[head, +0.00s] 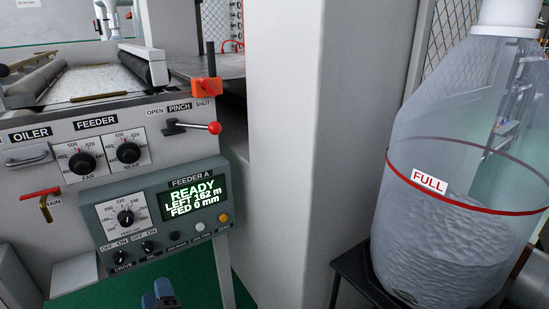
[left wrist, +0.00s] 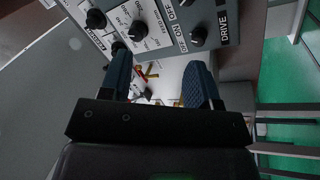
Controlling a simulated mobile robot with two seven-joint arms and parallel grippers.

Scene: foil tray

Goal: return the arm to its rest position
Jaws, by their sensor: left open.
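My left gripper (head: 160,296) shows only as a small blue-grey tip at the bottom edge of the head view, below the feeder control box (head: 160,210). In the left wrist view its two dark blue fingers (left wrist: 160,78) stand apart with nothing held between them. The rest of my left arm is hidden in the head view. My right gripper is in neither view.
The feeder panel (head: 40,175) carries dials, a red-knobbed PINCH lever (head: 214,128) and a red handle (head: 40,193). The display (head: 193,198) reads READY. A pale pillar (head: 285,150) stands mid-view. A clear bin marked FULL (head: 430,240) is at right. Green floor (head: 130,292) shows below the box.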

